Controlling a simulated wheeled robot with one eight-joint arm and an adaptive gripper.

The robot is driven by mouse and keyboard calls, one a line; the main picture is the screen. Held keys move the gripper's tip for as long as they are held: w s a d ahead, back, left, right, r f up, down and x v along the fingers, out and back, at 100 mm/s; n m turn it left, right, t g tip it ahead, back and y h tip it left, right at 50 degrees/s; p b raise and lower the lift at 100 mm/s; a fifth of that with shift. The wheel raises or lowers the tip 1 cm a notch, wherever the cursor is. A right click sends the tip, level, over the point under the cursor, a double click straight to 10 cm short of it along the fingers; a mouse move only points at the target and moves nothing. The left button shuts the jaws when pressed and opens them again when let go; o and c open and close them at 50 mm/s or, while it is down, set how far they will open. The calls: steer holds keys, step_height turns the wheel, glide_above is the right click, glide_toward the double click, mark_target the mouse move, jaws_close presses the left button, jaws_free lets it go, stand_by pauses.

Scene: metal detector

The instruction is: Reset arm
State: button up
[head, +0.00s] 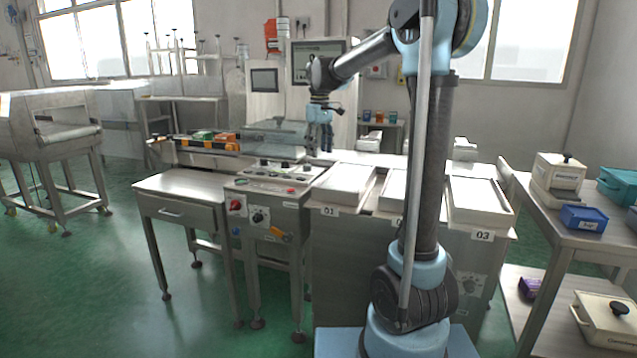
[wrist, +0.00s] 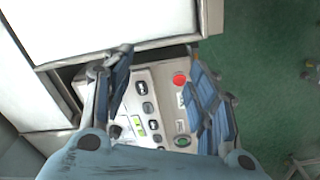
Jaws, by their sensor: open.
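My gripper (head: 319,138) hangs from my raised arm above the bench, near the back edge of the control panel (head: 268,171). It points down and is empty, with nothing between its fingers. In the wrist view my gripper (wrist: 160,95) has its fingers spread apart. Between and below them lies the control panel (wrist: 152,105), with a red button (wrist: 180,79), a green button (wrist: 182,141) and several dark switches. The gap in height between fingers and panel is hard to judge.
White trays marked 01 (head: 345,185) and 03 (head: 480,198) sit on the bench to the right. A conveyor (head: 200,158) carries green and orange items on the left. A side table (head: 590,235) with boxes stands at the right. Green floor is open at front left.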

steer(key=s+d+f+m+t, duration=0.1)
steer(key=s+d+f+m, duration=0.15)
steer(key=s+d, duration=0.5)
steer(key=s+d+f+m, duration=0.25)
steer(key=s+d, duration=0.25)
steer(key=s, duration=0.6)
steer(key=s+d+f+m, duration=0.2)
steer(key=s+d+f, duration=0.1)
steer(key=s+f, duration=0.5)
steer(key=s+d+f+m+t, duration=0.1)
steer(key=s+d+f+m, duration=0.1)
steer(key=s+f, duration=0.6)
steer(key=shift+s+d+f, duration=0.3)
steer(key=shift+s+d, duration=0.35)
steer(key=shift+s, duration=0.1)
steer(key=shift+w+f, duration=0.2)
steer(key=shift+w, duration=0.25)
